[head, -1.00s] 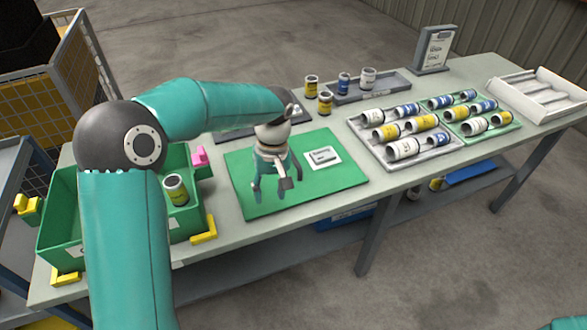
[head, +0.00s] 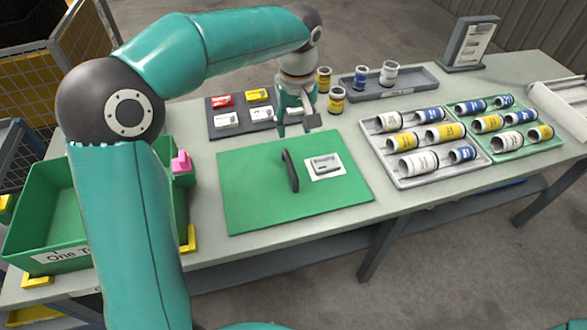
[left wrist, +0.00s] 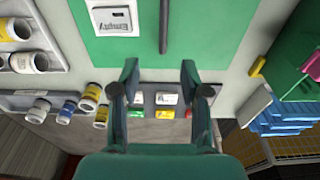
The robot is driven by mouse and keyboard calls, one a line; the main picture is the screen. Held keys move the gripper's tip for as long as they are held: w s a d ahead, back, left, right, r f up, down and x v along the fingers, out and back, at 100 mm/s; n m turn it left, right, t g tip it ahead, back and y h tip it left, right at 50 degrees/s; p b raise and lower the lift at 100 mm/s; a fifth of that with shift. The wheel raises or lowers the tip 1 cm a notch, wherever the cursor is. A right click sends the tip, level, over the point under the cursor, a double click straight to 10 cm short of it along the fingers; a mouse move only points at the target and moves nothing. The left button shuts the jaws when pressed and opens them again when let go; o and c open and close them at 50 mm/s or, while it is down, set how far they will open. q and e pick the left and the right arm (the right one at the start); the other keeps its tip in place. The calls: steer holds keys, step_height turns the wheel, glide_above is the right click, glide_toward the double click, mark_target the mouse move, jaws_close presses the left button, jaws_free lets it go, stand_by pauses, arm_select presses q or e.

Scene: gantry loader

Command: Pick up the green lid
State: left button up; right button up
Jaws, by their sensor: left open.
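The green lid (head: 245,200) is a flat green panel lying on the table, with a dark upright bar handle (head: 290,170) near its middle. A white card (head: 324,165) with a small label lies on its right part. In the left wrist view the lid (left wrist: 215,35) fills the top, its handle (left wrist: 164,25) close to the picture's middle. My left gripper (head: 297,126) is open and empty, fingers pointing down, above the lid's far edge and beyond the handle. Its two spread fingers also show in the left wrist view (left wrist: 159,70). My right gripper is out of view.
A green crate (head: 62,254) stands left, partly behind my arm. A dark tray (head: 218,135) with small boxes lies behind the lid. Several cans stand at the back near a grey tray (head: 420,80). Grey (head: 378,158) and green (head: 545,148) trays of cans lie right.

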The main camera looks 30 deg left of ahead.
arm_select(q)
glide_toward(290, 163)
steer(key=f, duration=0.5)
steer(key=shift+w+a+f, duration=0.2)
steer(key=shift+w+a, duration=0.05)
steer(key=shift+a, duration=0.15)
steer(key=shift+w+a+f+p, duration=0.1)
steer(key=shift+f+p, duration=0.05)
steer(key=shift+f, duration=1.2)
steer(key=shift+w+f+p, duration=0.15)
steer(key=shift+f, duration=1.2)
jaws_close()
steer(key=shift+r, duration=0.1)
